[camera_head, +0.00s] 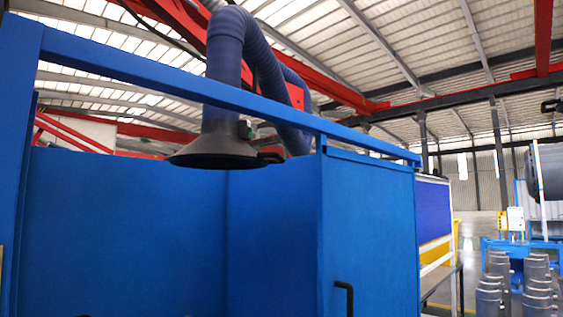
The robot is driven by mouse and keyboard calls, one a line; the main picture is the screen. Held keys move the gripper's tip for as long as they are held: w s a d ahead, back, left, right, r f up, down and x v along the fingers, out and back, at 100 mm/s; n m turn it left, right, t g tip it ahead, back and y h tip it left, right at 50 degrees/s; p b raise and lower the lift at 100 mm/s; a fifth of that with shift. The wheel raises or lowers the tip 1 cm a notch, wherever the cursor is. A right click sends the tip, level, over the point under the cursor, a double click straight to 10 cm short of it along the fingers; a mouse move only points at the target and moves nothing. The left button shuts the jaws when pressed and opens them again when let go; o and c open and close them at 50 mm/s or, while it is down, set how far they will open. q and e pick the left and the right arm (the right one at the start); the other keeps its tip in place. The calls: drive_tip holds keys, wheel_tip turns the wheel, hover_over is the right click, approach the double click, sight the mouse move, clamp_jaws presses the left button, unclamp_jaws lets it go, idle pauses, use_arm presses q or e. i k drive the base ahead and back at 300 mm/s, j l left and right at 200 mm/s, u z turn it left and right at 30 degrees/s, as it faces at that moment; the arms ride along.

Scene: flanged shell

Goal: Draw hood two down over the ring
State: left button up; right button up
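One extraction hood (222,150) shows, a dark grey cone with a wide, downward-facing rim. It hangs from a thick blue flexible hose (226,60) above a blue-walled booth (125,235). A small black handle (271,155) sticks out at the right of the hood's rim. No number shows on the hood, so I cannot tell whether it is hood two. The ring is not in view; the booth's walls fill the lower picture and its floor does not show. Neither of my grippers is in view.
A blue beam (150,72) crosses the booth's top, passing close to the hose. A black door handle (345,298) is on the right panel (370,235). Several grey metal cylinders (538,285) stand at the lower right. Red girders run overhead.

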sight(221, 145)
drive_tip(key=i+l+u, duration=0.15)
drive_tip(key=i+u, duration=0.15)
drive_tip(key=i, duration=0.15)
drive_tip(key=i+l+u, duration=0.25)
drive_tip(key=i, duration=0.2)
